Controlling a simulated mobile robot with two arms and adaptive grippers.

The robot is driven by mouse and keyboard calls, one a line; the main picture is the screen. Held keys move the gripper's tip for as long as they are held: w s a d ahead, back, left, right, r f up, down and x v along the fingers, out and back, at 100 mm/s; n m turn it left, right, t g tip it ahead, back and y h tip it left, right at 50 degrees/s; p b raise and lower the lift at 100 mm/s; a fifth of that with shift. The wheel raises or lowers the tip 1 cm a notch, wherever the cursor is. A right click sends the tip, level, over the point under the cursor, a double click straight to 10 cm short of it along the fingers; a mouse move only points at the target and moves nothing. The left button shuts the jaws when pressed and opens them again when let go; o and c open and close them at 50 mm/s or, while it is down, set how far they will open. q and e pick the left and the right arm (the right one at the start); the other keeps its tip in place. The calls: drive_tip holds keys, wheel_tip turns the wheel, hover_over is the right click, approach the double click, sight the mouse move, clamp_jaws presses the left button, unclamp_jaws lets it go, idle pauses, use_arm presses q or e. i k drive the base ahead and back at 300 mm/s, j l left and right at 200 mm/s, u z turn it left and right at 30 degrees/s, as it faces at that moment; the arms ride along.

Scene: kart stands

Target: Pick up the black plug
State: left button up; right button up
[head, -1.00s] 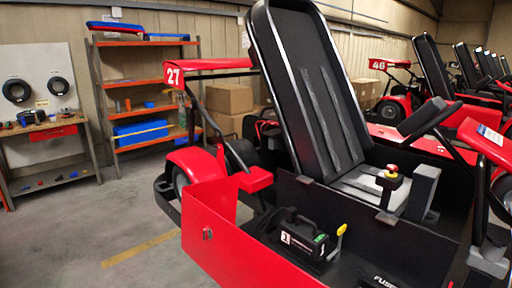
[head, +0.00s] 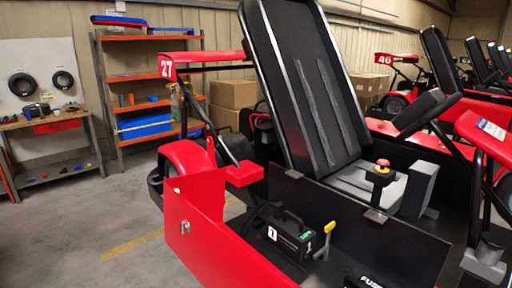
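I cannot make out a black plug for certain. A black box with a carry handle and a white "1" label (head: 290,236) sits in the open bay of the red kart. A dark cable runs from behind it on its left side. A yellow-handled part (head: 328,232) stands just right of the box. A small metallic fitting (head: 185,227) is on the red side panel (head: 205,240). Neither of my grippers is in view.
The black seat (head: 310,90) rises behind the bay. A red-topped button (head: 382,164) and the steering wheel (head: 427,112) are at the right. Shelves (head: 150,95) and a workbench (head: 45,125) stand back left. The grey floor (head: 90,235) at front left is clear.

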sight(279, 207)
drive_tip(key=i+j, duration=0.1)
drive_tip(key=j, duration=0.25)
drive_tip(key=i+j+z, duration=0.15)
drive_tip(key=j, duration=0.5)
drive_tip(key=i+j+z, duration=0.2)
drive_tip(key=j, duration=0.2)
drive_tip(key=i+j+z, duration=0.2)
drive_tip(key=j, duration=0.25)
drive_tip(key=i+j+z, duration=0.25)
drive_tip(key=j, duration=0.2)
drive_tip(key=j+z, duration=0.2)
drive_tip(key=j, duration=0.3)
drive_tip(key=i+j+z, duration=0.2)
drive_tip(key=j, duration=0.3)
drive_tip(key=j+z, duration=0.2)
drive_tip(key=j, duration=0.3)
